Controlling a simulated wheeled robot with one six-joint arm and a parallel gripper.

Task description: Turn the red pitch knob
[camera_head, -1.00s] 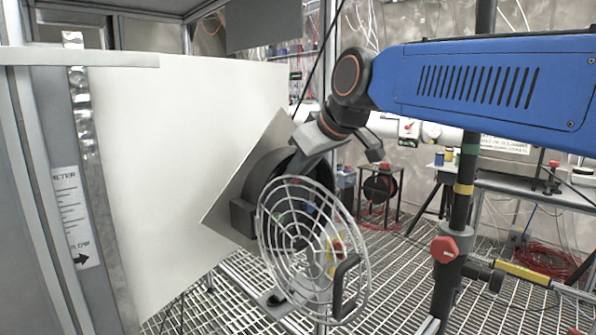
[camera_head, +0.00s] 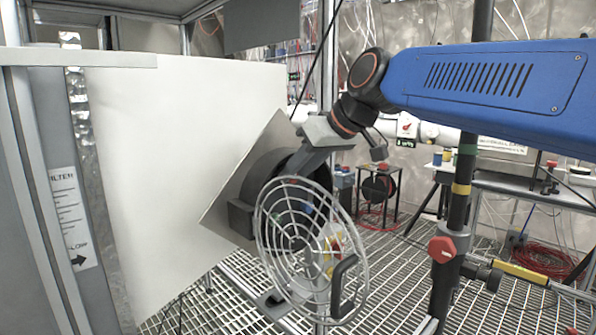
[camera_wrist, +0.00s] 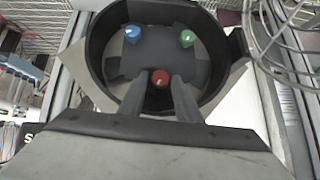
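The red pitch knob (camera_wrist: 160,78) sits low on a dark panel (camera_wrist: 158,50) inside a round black housing in the wrist view. A blue knob (camera_wrist: 132,33) and a green knob (camera_wrist: 186,38) sit above it, left and right. My gripper (camera_wrist: 160,82) reaches into the housing with its two grey fingers apart, one on each side of the red knob. Small gaps seem to show between fingers and knob. In the head view the housing (camera_head: 240,213) hides my fingertips and the red knob.
A round wire grille (camera_head: 268,254) with a dark handle (camera_head: 338,290) hangs open in front of the housing. A tilted plate (camera_head: 225,208) surrounds the housing, beside a large white panel (camera_head: 165,170). A black pole with a red knob (camera_head: 442,249) stands at right.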

